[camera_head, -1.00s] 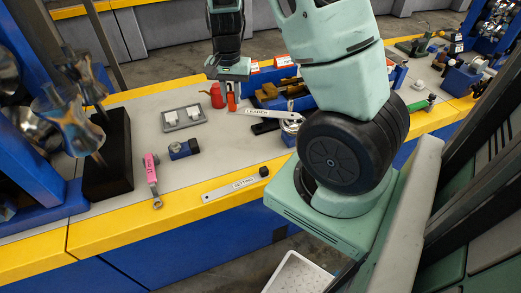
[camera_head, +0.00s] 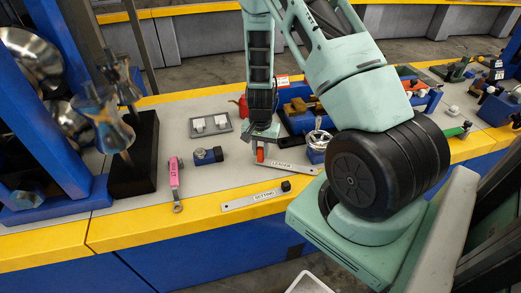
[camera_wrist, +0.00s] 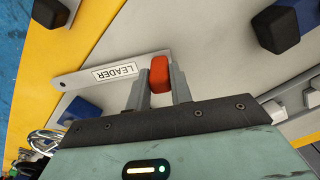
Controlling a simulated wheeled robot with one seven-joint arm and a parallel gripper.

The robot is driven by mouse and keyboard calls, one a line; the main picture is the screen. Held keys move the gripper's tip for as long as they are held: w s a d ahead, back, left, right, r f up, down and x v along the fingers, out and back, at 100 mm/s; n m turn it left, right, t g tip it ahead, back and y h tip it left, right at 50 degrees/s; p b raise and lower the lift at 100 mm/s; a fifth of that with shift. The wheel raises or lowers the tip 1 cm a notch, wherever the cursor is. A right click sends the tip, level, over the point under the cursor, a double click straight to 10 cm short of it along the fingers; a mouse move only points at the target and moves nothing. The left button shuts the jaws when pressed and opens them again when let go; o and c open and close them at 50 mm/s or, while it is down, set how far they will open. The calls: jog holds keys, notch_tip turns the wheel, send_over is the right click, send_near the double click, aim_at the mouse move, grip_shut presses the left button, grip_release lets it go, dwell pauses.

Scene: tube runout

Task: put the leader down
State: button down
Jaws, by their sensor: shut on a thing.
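The leader (camera_head: 289,168) is a flat pale metal bar labelled LEADER with a red block (camera_head: 260,155) at one end. In the wrist view the leader (camera_wrist: 88,78) extends left from the red block (camera_wrist: 159,73). My gripper (camera_head: 262,143) points down over the bench. In the wrist view both fingers of my gripper (camera_wrist: 160,84) are closed on the red block's sides. The leader is at or just above the grey bench top; I cannot tell whether it touches.
A bar labelled SETTING (camera_head: 255,198) with a black end block lies on the yellow front edge. A blue-and-black block (camera_head: 208,156), a pink-handled tool (camera_head: 175,183) and a grey tray (camera_head: 210,125) are left.

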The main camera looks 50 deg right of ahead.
jog(key=shift+f, duration=0.2)
jog(key=shift+f, duration=0.15)
jog(key=c, duration=1.3)
grip_release()
jog(key=shift+o, duration=0.2)
